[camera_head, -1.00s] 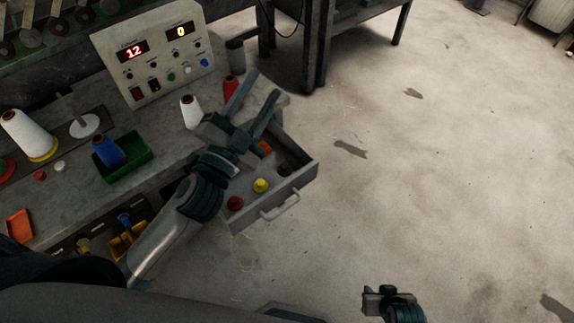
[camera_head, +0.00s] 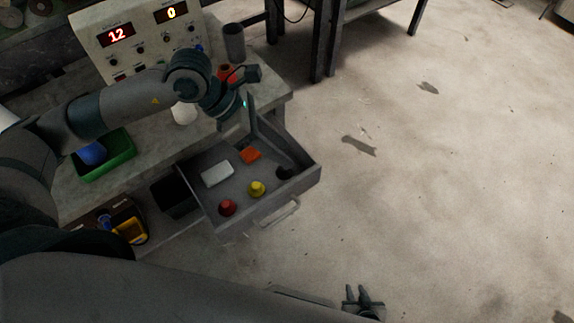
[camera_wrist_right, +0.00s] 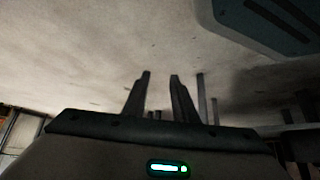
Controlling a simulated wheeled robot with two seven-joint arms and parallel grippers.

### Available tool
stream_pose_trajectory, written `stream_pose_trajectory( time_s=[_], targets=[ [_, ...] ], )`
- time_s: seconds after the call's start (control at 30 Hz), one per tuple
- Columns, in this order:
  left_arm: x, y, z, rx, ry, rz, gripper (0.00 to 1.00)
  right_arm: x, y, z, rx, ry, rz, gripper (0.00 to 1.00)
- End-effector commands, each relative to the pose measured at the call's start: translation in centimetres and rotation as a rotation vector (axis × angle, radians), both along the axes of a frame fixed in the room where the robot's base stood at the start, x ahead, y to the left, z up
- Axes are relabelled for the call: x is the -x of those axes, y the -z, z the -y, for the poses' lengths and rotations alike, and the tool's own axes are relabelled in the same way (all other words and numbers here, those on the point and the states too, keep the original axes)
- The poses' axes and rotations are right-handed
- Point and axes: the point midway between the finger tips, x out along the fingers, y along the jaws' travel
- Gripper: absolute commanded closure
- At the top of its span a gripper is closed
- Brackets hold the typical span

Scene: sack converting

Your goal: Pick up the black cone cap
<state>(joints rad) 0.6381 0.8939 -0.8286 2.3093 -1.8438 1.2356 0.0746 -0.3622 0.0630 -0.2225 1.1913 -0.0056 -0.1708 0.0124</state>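The black cone cap (camera_head: 287,172) is a small dark shape inside the open drawer, near its right corner. It blends into the shadow there, so its outline is hard to make out. My left gripper (camera_head: 250,112) is above the back of the drawer, pointing down, up and left of the black cap and apart from it. Only one finger shows clearly, so its opening is hard to judge. My right gripper (camera_head: 358,296) is low over the floor at the bottom of the head view. In the right wrist view its two fingers (camera_wrist_right: 160,76) stand apart with nothing between them.
The drawer (camera_head: 311,183) also holds a red cap (camera_head: 227,208), a yellow cap (camera_head: 257,188), an orange piece (camera_head: 251,156) and a white block (camera_head: 217,174). A green tray (camera_head: 117,166), a white cone (camera_head: 184,114) and a control box (camera_head: 92,40) are on the bench. The right floor is open.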

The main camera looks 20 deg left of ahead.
Motion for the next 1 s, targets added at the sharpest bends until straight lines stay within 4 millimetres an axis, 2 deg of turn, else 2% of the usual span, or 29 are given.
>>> stream_pose_trajectory(
  time_s=[0.03, 0.1, 0.2, 0.27, 0.73, 0.87, 1.0],
  targets=[
    [-0.9, 0.9, -2.1, -0.086, -0.010, 0.025, 0.60, 0.3, 0.9, -0.1, -0.002, -0.001, 0.004, 0.75],
    [-1.8, 1.5, -4.5, -0.184, -0.023, 0.051, 0.60, 0.5, 1.4, -0.2, -0.006, -0.003, 0.013, 0.75],
    [-2.5, 1.9, -6.8, -0.271, -0.038, 0.070, 0.60, 0.7, 1.9, -0.3, -0.009, -0.005, 0.022, 0.75],
    [-2.7, 1.9, -7.5, -0.297, -0.044, 0.076, 0.60, 0.8, 2.0, -0.3, -0.010, -0.005, 0.025, 0.75],
    [-2.8, 2.3, -7.5, -0.305, -0.045, 0.074, 0.60, 0.9, 1.9, -0.3, -0.010, -0.005, 0.025, 0.75],
    [-3.0, 3.4, -7.0, -0.304, -0.044, 0.073, 0.60, 1.1, 1.8, -0.2, -0.009, -0.006, 0.025, 0.75],
    [-3.4, 5.4, -6.3, -0.304, -0.044, 0.071, 0.60, 1.9, 2.0, 0.0, -0.005, -0.008, 0.008, 0.75]
  ],
)
